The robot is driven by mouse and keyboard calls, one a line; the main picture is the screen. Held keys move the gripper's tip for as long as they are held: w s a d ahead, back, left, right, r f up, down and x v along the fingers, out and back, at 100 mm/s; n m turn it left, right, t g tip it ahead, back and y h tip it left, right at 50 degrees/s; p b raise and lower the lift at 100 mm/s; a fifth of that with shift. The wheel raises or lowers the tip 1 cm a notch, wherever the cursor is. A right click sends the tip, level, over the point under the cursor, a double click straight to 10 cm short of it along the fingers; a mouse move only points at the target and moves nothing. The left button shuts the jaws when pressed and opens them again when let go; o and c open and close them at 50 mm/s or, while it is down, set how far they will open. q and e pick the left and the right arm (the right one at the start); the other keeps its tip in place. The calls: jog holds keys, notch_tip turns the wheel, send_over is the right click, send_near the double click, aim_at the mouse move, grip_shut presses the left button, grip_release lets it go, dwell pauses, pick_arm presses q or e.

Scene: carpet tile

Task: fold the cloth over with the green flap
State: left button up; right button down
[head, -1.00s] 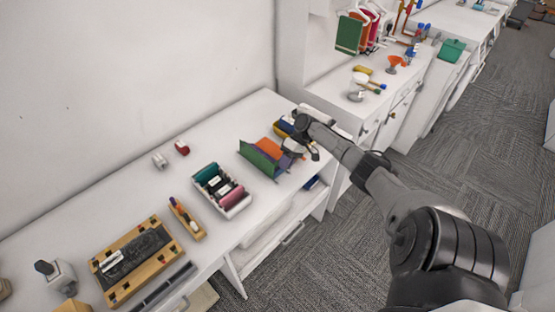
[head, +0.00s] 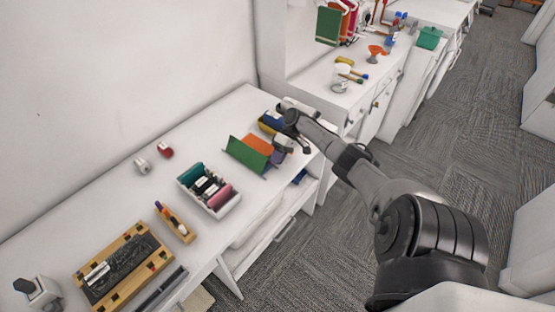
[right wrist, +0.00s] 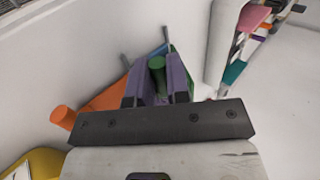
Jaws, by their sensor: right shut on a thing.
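The cloth lies near the far right end of the white bench in the head view. Its green flap (head: 246,155) stands tilted up along its left side, and an orange panel (head: 258,144) shows behind it. My right gripper (head: 278,157) is at the flap's right end. In the right wrist view its purple fingers (right wrist: 160,88) are shut around a green rod-like end of the flap (right wrist: 157,66). The orange panel (right wrist: 106,97) with its round end is beside them, apart from the fingers. The fingers hide part of the cloth. My left gripper is not in view.
A white tray of coloured rolls (head: 222,208) stands left of the cloth. Beyond it are a small wooden holder (head: 174,224) and a wooden board with a dark panel (head: 124,264). A blue and yellow item (head: 270,122) sits close behind my gripper.

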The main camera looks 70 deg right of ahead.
jog(key=shift+s+f, duration=0.25)
jog(key=shift+f, duration=0.65)
jog(key=c, duration=1.5)
grip_release()
jog(key=o, duration=0.4)
jog(key=shift+w+d+r, duration=0.1)
jog(key=shift+d+r, duration=0.05)
jog(key=shift+r, duration=0.1)
jog(key=shift+w+r, duration=0.1)
jog(key=shift+r, duration=0.05)
jog(key=shift+d+r, duration=0.1)
jog(key=shift+r, duration=0.1)
jog(key=b+v, duration=0.3)
jog(key=v, duration=1)
jog(key=shift+r, duration=0.25)
